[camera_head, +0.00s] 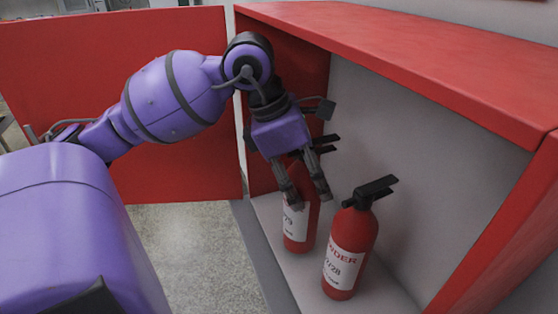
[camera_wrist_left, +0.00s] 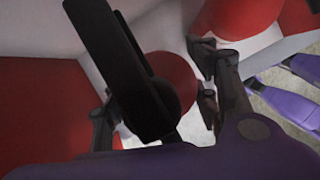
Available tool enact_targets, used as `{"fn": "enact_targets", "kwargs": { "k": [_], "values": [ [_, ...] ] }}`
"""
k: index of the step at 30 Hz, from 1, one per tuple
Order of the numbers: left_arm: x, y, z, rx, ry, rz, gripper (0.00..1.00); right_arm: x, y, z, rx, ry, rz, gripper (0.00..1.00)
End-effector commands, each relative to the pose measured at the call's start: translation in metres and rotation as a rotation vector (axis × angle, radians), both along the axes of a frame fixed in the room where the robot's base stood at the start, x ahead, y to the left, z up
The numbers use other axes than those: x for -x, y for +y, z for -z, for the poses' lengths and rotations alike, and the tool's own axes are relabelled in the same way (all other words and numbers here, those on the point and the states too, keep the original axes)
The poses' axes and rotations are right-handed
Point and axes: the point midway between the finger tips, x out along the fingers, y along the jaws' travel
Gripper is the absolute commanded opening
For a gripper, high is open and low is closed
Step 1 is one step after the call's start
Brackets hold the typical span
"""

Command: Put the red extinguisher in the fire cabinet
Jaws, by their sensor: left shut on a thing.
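A red extinguisher (camera_head: 299,238) with a white label stands upright inside the red fire cabinet (camera_head: 400,50), apparently on its floor. My left gripper (camera_head: 309,196) reaches down from above and is shut on this extinguisher, hiding much of its upper part. In the left wrist view, the extinguisher's black handle (camera_wrist_left: 125,70) and red top (camera_wrist_left: 176,72) lie between the fingers (camera_wrist_left: 155,108). A second red extinguisher (camera_head: 349,245) with a black handle stands upright in the cabinet, close to its right and nearer the camera. My right gripper is not in view.
The cabinet's red door (camera_head: 185,160) stands open at the left. Its red top panel and right side (camera_head: 500,235) edge the opening. The pale back wall (camera_head: 400,150) and some floor right of the second extinguisher are bare.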

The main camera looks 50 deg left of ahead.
Motion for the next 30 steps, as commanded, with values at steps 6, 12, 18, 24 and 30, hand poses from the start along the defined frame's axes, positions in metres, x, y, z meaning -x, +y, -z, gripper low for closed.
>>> {"fn": "enact_targets", "kwargs": {
  "k": [6,12,18,24,30],
  "values": [
    [-0.02,-0.016,-0.004,0.004,-0.009,0.001,0.0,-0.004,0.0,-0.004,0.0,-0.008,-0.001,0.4],
    [-0.025,-0.021,-0.002,0.004,-0.006,0.0,0.0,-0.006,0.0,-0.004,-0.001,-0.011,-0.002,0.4],
    [-0.037,-0.032,-0.004,0.005,-0.009,0.001,0.0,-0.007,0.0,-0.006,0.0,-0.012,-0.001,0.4],
    [-0.054,-0.046,-0.005,0.004,-0.01,0.002,0.0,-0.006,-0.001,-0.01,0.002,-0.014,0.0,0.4],
    [-0.052,-0.044,0.012,0.002,-0.006,0.0,0.0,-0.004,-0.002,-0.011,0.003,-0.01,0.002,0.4]
  ]
}}
